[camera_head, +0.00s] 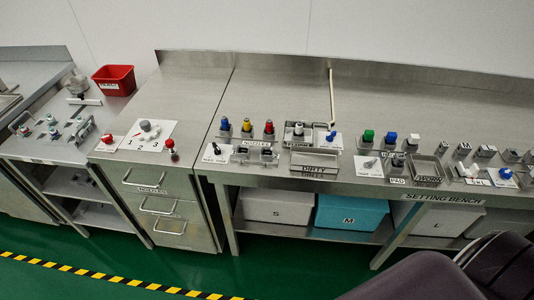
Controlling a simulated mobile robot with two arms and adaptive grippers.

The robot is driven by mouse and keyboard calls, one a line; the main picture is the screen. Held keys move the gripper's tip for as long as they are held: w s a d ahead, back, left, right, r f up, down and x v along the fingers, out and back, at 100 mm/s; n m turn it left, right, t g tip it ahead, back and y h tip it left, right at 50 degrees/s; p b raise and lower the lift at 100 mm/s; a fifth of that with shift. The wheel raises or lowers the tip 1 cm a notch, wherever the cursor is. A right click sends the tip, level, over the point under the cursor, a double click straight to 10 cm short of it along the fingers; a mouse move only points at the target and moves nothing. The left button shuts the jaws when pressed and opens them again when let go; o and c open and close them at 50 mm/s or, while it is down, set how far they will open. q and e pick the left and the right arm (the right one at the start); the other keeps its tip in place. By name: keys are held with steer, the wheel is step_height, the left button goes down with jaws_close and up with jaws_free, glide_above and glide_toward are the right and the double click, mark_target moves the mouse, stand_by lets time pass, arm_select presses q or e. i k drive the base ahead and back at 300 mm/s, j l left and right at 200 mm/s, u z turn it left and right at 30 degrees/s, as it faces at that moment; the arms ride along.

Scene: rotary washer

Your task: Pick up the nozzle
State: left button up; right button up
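A row of small nozzle-like pieces stands in grey holders on the steel bench: a blue-topped one (225,124), a yellow-topped one (247,125) and a red-topped one (268,127). Another small grey piece (370,162) is on a white card farther right. I cannot tell which of these is the task's nozzle. Neither gripper is in view, and nothing is seen held.
A tray labelled dirty (314,171) sits at the bench front. Green, blue and white-topped pieces (390,138) stand to the right. A red bin (114,79) is at the far left. Bins (350,215) sit on the lower shelf. Dark parts of mine fill the lower right. The bench back is mostly clear.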

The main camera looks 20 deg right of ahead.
mark_target(299, 126)
steer(key=i+l, duration=0.1)
steer(key=l, duration=0.35)
steer(key=i+l, duration=0.1)
steer(key=l, duration=0.35)
steer(key=i+l+u, duration=0.1)
steer(key=l, duration=0.4)
